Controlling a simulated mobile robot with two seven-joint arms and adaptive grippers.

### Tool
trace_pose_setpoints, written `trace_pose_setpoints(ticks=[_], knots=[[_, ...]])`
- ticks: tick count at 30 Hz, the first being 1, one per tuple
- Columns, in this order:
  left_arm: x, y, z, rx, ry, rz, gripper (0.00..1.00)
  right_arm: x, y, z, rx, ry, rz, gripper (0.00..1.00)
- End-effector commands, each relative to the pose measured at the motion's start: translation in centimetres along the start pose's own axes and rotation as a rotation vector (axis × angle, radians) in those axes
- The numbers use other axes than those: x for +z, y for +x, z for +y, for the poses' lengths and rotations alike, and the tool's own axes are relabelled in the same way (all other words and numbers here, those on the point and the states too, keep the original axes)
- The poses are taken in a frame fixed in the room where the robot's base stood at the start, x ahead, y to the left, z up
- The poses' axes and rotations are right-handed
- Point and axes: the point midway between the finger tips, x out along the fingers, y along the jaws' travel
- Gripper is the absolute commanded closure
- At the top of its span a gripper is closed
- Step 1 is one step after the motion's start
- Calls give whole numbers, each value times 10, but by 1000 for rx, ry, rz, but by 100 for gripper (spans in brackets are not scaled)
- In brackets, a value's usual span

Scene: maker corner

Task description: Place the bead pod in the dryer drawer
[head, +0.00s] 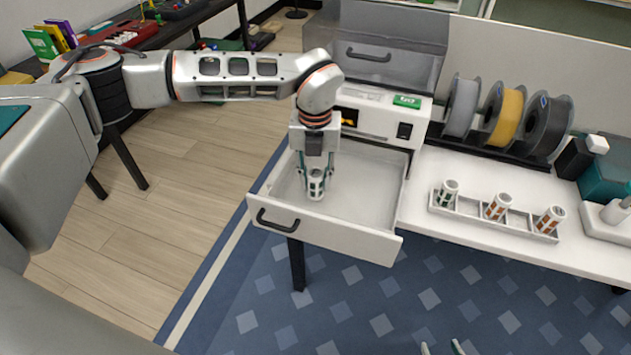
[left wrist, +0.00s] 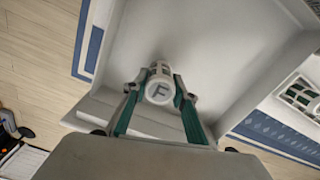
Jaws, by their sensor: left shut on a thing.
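My left gripper (head: 316,172) is shut on a small white slotted bead pod (head: 317,186) inside the open dryer drawer (head: 330,238). The drawer is pulled out of the white dryer (head: 375,115) and looks otherwise empty. My right gripper (head: 440,349) shows only its two fingertips, apart, at the bottom edge of the head view.
A white tray (head: 470,212) with several similar pods, one with green and others with orange, stands on the table right of the drawer. Filament spools (head: 506,115) stand behind it. The drawer's right part is free.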

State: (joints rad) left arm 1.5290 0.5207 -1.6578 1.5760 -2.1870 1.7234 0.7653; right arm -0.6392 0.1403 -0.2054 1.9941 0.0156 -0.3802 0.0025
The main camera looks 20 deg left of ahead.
Motion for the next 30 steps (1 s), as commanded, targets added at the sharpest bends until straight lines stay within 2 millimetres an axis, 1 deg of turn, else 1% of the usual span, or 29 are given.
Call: trace_pose_setpoints(ticks=[1,3,10,14,15,16,17,26,30], knots=[[-1,9,0,1,0,3,95,1,1,0,0,-1,-1,60],[0,13,0,1,1,1,95,1,1,0,1,-2,0,60],[0,12,0,0,1,-1,95,-1,1,1,2,-3,2,60],[0,16,0,0,1,0,95,-1,1,1,2,-3,2,60],[0,16,0,0,1,0,68,0,1,1,2,-3,2,60],[0,16,0,0,1,0,60,0,1,1,2,-3,1,60],[0,16,0,0,1,0,57,0,1,1,2,-3,1,60],[0,16,0,0,1,0,57,2,1,1,1,-2,-2,60],[0,8,0,0,0,-2,57,2,1,1,1,-2,-3,60]])
